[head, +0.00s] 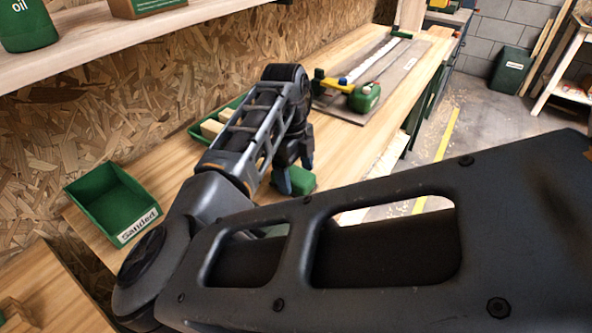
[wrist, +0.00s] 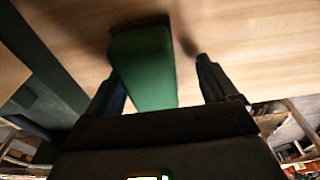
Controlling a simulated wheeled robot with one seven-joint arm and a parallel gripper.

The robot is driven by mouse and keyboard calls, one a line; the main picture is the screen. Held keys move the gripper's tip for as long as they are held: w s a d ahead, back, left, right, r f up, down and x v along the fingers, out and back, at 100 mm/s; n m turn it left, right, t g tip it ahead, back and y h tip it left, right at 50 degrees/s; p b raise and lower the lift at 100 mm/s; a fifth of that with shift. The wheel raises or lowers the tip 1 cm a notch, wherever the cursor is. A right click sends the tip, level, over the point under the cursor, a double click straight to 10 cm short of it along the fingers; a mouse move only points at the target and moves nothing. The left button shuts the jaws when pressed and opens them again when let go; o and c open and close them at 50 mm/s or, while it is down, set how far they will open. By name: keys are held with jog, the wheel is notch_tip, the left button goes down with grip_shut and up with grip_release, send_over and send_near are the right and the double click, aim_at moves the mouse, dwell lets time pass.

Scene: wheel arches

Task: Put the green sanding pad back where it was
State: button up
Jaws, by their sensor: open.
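The green sanding pad (head: 300,181) is on the wooden bench, close to its front edge and partly hidden by my gripper. In the wrist view the pad (wrist: 143,65) is a long green block between my fingers. My gripper (head: 296,166) points down at the pad. In the wrist view my gripper (wrist: 160,80) is open; the left finger is close beside the pad and the right finger stands apart from it. I cannot tell whether the left finger touches it.
A green bin labelled "Sanded" (head: 112,207) stands at the left bench end. A green tray (head: 197,133) with wooden pieces is behind my arm. A grey board (head: 385,80) with a green bottle (head: 364,98) lies farther along. A shelf (head: 95,42) overhangs the back.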

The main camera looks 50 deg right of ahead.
aim_at(292, 167)
notch_tip(292, 167, up, 12)
jog(key=w, duration=0.1)
jog(key=shift+w+r+b, duration=0.15)
jog(key=shift+w+b, duration=0.1)
jog(key=shift+b, duration=0.2)
jog(key=shift+s, duration=0.1)
dwell(0.4)
